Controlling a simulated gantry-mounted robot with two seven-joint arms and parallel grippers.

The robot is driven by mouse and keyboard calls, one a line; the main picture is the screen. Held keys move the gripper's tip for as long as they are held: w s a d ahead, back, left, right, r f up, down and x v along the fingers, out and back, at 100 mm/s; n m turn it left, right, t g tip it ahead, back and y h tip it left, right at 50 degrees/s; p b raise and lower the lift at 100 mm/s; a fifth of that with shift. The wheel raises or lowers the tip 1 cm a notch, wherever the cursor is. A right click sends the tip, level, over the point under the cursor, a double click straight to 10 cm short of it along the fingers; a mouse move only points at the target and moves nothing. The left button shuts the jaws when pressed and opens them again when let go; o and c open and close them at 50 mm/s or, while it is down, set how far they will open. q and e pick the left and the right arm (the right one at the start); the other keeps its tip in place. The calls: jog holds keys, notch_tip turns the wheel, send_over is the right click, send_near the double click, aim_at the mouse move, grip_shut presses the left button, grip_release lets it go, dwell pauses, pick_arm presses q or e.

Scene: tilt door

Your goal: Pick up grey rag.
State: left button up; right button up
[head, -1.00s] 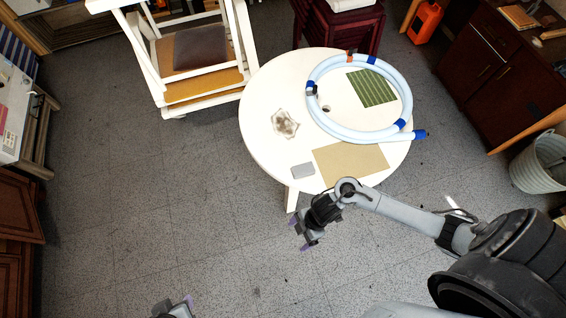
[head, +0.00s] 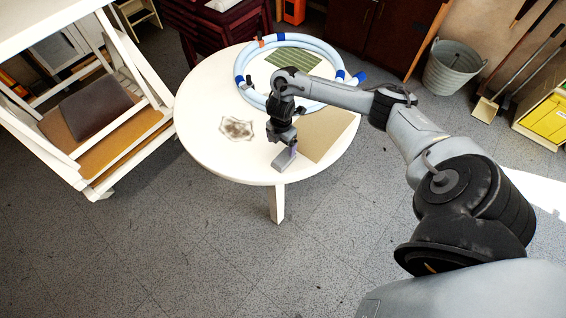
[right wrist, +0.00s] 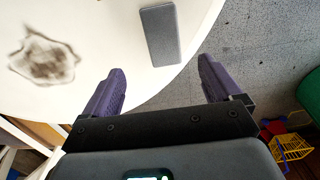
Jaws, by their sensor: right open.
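A small flat grey rectangle that looks like the folded grey rag (head: 284,160) lies near the front edge of the round white table (head: 205,130). The grey rag (right wrist: 162,34) also shows in the right wrist view, just beyond the fingertips and between their lines. My right gripper (head: 283,141) points down at it from above. In the right wrist view the right gripper (right wrist: 161,68) has its purple fingers wide apart with nothing between them. Part of the rag is hidden by the gripper in the head view. My left gripper is not in view.
A crumpled, stained whitish piece (head: 236,128) lies left of the rag. A tan sheet (head: 325,132), a coiled pale blue hose (head: 333,60) and a green striped mat (head: 293,61) are also on the table.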

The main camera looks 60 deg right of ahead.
jog(key=b, duration=0.2)
send_over(282, 159)
jog(key=f, duration=0.4)
jog(key=shift+w+a+f, duration=0.1)
jog(key=shift+w, duration=0.2)
jog(key=shift+f, duration=0.45)
jog(key=shift+f+b, duration=0.4)
jog(key=shift+f, duration=0.05)
jog(key=f, duration=0.1)
jog(key=f+b, duration=0.1)
jog(key=f, duration=0.1)
jog(key=shift+s+f, duration=0.1)
jog(key=shift+s, duration=0.25)
jog(key=shift+f, duration=0.6)
